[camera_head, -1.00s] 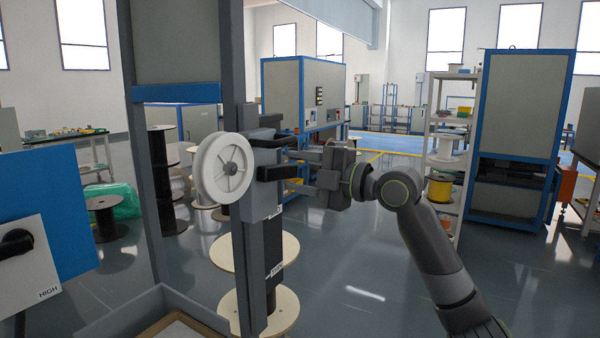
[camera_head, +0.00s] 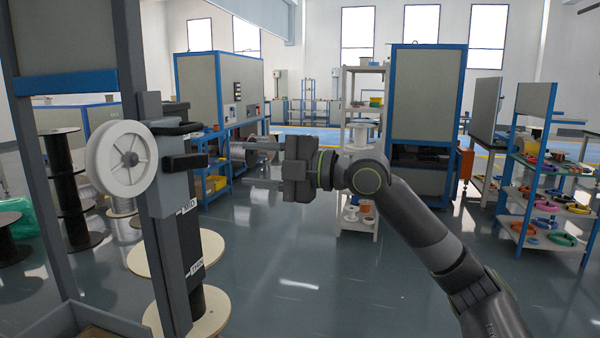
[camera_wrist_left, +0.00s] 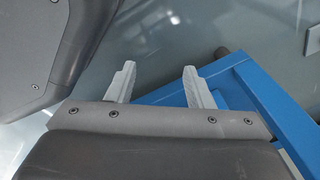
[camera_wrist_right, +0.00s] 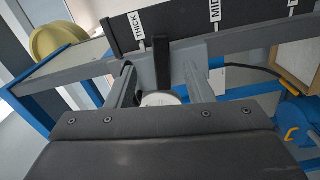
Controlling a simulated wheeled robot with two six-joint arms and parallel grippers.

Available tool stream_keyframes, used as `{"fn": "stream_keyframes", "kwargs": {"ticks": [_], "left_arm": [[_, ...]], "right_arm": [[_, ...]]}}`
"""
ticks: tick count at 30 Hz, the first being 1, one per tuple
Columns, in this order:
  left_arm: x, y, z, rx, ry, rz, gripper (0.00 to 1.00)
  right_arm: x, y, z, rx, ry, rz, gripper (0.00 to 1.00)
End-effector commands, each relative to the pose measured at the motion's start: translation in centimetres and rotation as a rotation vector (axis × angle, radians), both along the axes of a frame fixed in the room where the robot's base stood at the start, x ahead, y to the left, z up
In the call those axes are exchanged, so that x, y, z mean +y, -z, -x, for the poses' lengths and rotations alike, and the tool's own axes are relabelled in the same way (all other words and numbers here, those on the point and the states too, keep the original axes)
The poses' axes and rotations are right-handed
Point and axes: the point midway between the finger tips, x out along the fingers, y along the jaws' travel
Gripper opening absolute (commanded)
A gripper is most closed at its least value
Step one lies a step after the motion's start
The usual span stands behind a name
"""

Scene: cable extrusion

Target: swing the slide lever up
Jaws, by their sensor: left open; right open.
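The grey upright slide unit (camera_head: 176,205) stands left of centre in the head view, with a white wheel (camera_head: 103,160) on its left. Two black handles stick out to its right, an upper one (camera_head: 178,129) and a lower one (camera_head: 186,161); I cannot tell which is the slide lever. My right gripper (camera_head: 262,165) is open and empty, right of the lower handle with a clear gap. In the right wrist view, a dark bar (camera_wrist_right: 161,62) shows between its fingers (camera_wrist_right: 160,85), beside the THICK label. My left gripper (camera_wrist_left: 157,80) is open and empty.
A blue bar frame (camera_wrist_left: 265,100) lies close by the left gripper. Large cable spools (camera_head: 215,255) stand behind the slide unit's base. A shelf of coloured coils (camera_head: 548,200) is at the right.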

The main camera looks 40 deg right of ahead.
Motion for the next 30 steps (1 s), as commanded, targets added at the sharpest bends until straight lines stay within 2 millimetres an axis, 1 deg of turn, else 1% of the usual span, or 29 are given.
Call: {"fn": "stream_keyframes", "kwargs": {"ticks": [1,7,16,18,30], "left_arm": [[0.0,0.2,0.1,0.001,0.000,0.000,0.47],[0.1,0.7,-0.1,0.008,-0.002,0.000,0.47],[0.2,0.9,-1.8,-0.001,-0.003,-0.002,0.47],[0.2,0.3,-2.0,0.001,-0.010,-0.001,0.47],[-1.2,-2.4,-5.5,-0.003,-0.039,0.031,0.47]], "right_arm": [[-0.5,0.2,0.5,0.000,0.003,0.005,0.47],[-1.7,0.3,2.0,0.001,0.003,0.006,0.47],[-3.1,0.2,4.0,0.002,0.003,0.004,0.47],[-3.2,0.3,4.1,0.000,0.001,0.003,0.47],[-4.0,0.4,5.1,0.002,-0.004,0.006,0.47]]}}
